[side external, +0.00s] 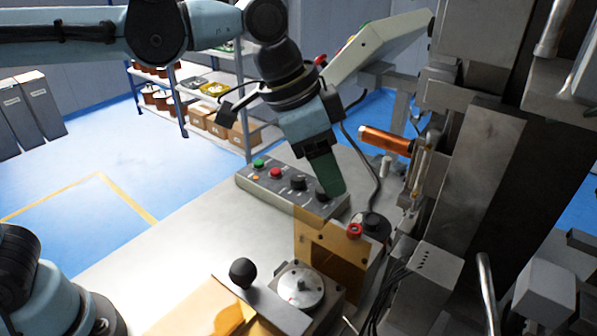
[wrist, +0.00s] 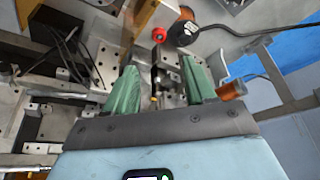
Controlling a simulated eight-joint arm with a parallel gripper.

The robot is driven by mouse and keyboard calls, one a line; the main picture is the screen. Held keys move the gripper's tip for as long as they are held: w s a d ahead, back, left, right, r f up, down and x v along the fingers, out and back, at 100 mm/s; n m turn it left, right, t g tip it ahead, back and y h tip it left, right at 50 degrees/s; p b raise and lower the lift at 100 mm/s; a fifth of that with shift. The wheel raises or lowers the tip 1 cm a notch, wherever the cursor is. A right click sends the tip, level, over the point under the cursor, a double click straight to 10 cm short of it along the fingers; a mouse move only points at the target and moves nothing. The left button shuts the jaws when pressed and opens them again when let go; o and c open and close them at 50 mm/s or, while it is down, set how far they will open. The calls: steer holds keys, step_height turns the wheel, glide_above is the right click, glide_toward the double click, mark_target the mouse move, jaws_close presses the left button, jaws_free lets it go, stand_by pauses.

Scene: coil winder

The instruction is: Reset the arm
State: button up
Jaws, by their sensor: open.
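My gripper (side external: 334,188) has green fingers and hangs over the workbench, pointing down and tilted, in the side external view. Its fingers overlap the right end of the grey button box (side external: 268,192) there; I cannot tell whether they touch it. In the wrist view my gripper (wrist: 158,76) shows two green fingers spread apart with nothing held between them. The winding machine (side external: 470,165) stands to the right of my gripper. An orange copper coil (side external: 384,141) sits on it, apart from the fingers; a coil also shows right of the fingers in the wrist view (wrist: 231,90).
A tan block (side external: 330,250) and a red button (side external: 354,230) stand just below my gripper. A black ball knob (side external: 243,272) is nearer the front. A tilted panel (side external: 380,48) and cables are close behind. The bench's left part (side external: 180,255) is clear. Shelves (side external: 250,140) stand behind.

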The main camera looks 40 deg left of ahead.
steer(key=s+a+f+n+t+y, duration=0.1)
steer(key=s+a+f+n, duration=0.1)
steer(key=a, duration=0.5)
steer(key=s+a+f+n+t+y, duration=0.1)
steer(key=s+a+f+n, duration=0.1)
steer(key=a, duration=0.5)
steer(key=s+a+f+n+t+y, duration=0.1)
steer(key=s+a+f+n+t, duration=0.1)
steer(key=a+f+n, duration=0.2)
steer(key=a+n, duration=0.1)
steer(key=a, duration=0.2)
steer(key=shift+s, duration=0.3)
